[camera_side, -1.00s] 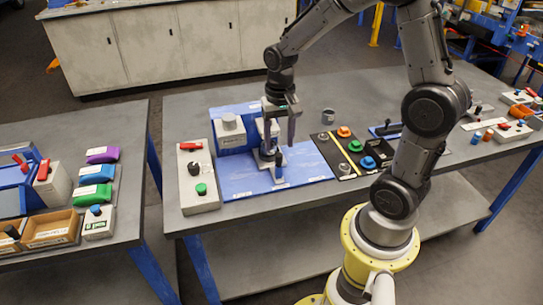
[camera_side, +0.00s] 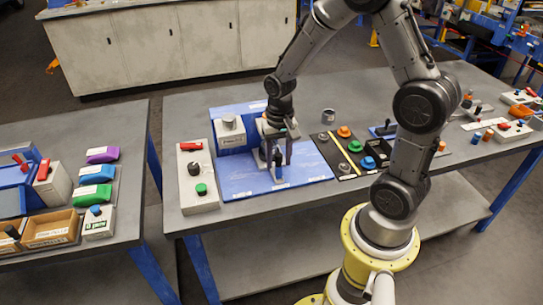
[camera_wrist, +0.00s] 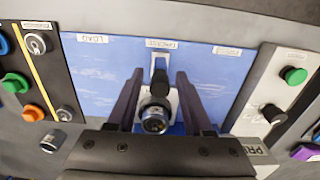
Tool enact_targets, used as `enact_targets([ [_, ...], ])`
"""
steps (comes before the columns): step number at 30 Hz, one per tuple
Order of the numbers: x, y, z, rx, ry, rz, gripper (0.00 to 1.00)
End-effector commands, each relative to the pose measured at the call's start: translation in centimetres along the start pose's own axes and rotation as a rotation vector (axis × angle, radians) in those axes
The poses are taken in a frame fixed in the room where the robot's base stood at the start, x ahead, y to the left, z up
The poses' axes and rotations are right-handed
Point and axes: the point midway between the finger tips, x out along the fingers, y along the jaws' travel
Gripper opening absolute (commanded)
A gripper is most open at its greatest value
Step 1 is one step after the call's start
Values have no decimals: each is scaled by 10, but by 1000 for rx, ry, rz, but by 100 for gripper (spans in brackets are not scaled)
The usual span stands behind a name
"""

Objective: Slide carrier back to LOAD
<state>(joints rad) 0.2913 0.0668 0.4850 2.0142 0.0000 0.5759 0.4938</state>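The carrier (camera_side: 279,176), a small grey piece with an upright dark post, sits on the blue plate (camera_side: 240,180). In the wrist view its round-topped post (camera_wrist: 155,118) stands in line with the middle label (camera_wrist: 161,44). The LOAD label (camera_wrist: 92,39) is to its left there, at the plate's corner. My gripper (camera_side: 276,160) is lowered over the carrier with its fingers pointing down. In the wrist view my gripper (camera_wrist: 158,95) is open, one finger on each side of the post, with a gap visible on the right. Any contact on the left is unclear.
A blue block with a grey cap (camera_side: 229,129) stands behind the plate. A grey box (camera_side: 197,180) with red, black and green controls is at its left. A black panel (camera_side: 341,160) with coloured knobs adjoins on the right. The plate beside the carrier is clear.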

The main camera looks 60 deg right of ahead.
Motion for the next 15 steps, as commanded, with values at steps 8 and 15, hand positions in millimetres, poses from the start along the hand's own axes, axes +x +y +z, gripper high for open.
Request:
enact_targets([
  [8, 0, 0, 0, 0, 0, 0, 0],
  [15, 0, 2, 0, 1, 0, 0, 0],
])
